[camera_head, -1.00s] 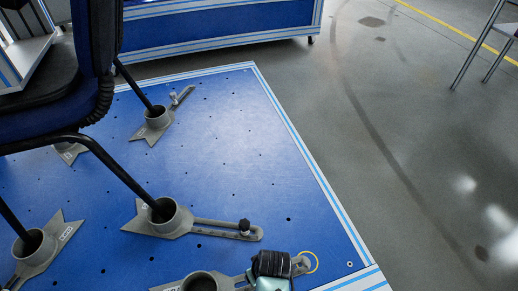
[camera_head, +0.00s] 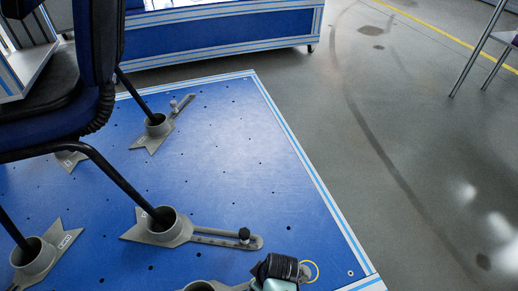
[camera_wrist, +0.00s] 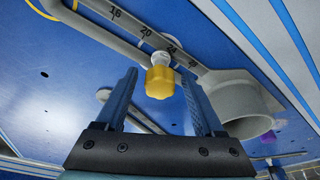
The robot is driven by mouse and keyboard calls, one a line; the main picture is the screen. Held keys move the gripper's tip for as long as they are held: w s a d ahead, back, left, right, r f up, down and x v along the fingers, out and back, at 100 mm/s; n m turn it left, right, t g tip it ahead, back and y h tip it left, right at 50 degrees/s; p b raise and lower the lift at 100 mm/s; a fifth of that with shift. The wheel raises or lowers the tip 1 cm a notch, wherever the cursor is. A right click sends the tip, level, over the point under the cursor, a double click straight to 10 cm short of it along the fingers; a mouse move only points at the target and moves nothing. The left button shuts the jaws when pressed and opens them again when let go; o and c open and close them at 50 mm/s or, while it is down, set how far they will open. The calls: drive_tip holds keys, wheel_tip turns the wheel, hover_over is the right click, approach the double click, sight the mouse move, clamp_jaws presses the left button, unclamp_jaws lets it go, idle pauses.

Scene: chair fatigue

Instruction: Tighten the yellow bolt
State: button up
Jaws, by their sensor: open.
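The yellow bolt (camera_wrist: 160,82) is a knobbed head on a grey slotted bar (camera_wrist: 130,30) with number marks. It shows in the wrist view just beyond and between my fingertips. My gripper (camera_wrist: 159,90) is open, with one finger on each side of the bolt's line; I cannot tell whether either touches it. In the head view my gripper (camera_head: 279,270) is at the bottom edge, over the bracket near the platform corner. The bolt is hidden there.
The blue platform (camera_head: 230,150) bears several grey leg brackets with sockets. A black-knobbed bracket (camera_head: 210,240) lies just left of my gripper. The chair (camera_head: 95,90) stands at left with its legs in the sockets. A grey socket cup (camera_wrist: 240,105) is right of the bolt.

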drive_tip(key=n+g, duration=0.1)
drive_tip(key=n, duration=0.3)
drive_tip(key=shift+y, duration=0.3)
clamp_jaws()
drive_tip(key=shift+r+m+p, duration=0.15)
drive_tip(key=shift+m+p, duration=0.45)
drive_tip(key=shift+m, duration=0.2)
drive_tip(key=shift+m+t+p, duration=0.5)
drive_tip(key=shift+m, duration=0.8)
drive_tip(key=shift+m+h+p, duration=0.5)
drive_tip(key=shift+m+p, duration=0.25)
drive_tip(key=shift+m, duration=0.35)
drive_tip(key=shift+f+m, duration=0.2)
drive_tip(key=shift+m, duration=0.7)
